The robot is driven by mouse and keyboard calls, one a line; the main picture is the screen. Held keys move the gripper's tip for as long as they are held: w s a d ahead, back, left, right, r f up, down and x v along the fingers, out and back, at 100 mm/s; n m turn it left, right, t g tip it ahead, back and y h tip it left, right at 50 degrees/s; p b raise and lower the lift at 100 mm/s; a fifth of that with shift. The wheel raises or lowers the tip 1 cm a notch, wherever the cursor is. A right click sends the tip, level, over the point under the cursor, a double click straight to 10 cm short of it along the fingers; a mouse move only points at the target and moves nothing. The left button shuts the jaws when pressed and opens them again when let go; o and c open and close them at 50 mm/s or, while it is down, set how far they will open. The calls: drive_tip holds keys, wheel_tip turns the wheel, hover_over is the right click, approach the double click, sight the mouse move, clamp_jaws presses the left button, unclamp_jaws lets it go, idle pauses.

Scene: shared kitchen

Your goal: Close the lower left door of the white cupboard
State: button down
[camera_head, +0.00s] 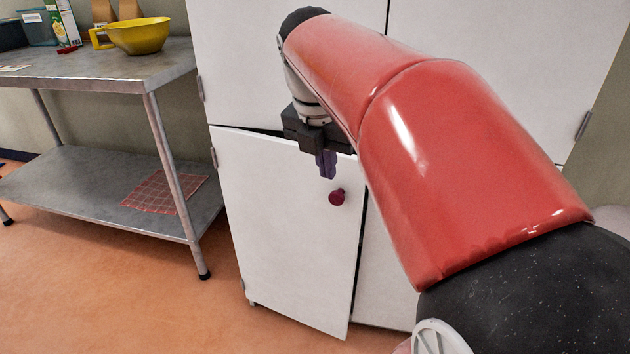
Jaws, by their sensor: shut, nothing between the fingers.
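The lower left door (285,240) of the white cupboard (470,35) stands slightly ajar. Its hinges are on the left, and its right edge stands out from the front, with a dark gap along its top. A round dark red knob (337,197) sits near its upper right. My gripper (326,170) points down in front of the upper part of the door, just above and left of the knob. Its fingers are shut and empty. I cannot tell whether they touch the door. My red arm hides much of the cupboard's right side.
A metal table (110,68) with a lower shelf (75,190) stands to the left. A yellow bowl (140,37), a carton (62,22) and bins are on its top. A red checked cloth (165,192) lies on the shelf. Orange floor (110,290) is clear in front.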

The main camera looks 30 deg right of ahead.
sight(332, 194)
drive_tip(key=shift+n, duration=0.4)
drive_tip(key=shift+w+d+f+b, duration=0.2)
drive_tip(key=shift+w+d+f, duration=0.5)
drive_tip(key=shift+f, duration=1.05)
drive_tip(key=shift+w+d+f+b, duration=0.25)
drive_tip(key=shift+w+d+f, duration=0.4)
drive_tip(key=shift+f, duration=1.15)
drive_tip(key=shift+w+d+f+b, duration=0.2)
drive_tip(key=shift+w+d+f, duration=0.5)
drive_tip(key=shift+f, duration=1.05)
drive_tip(key=shift+s+d, duration=0.1)
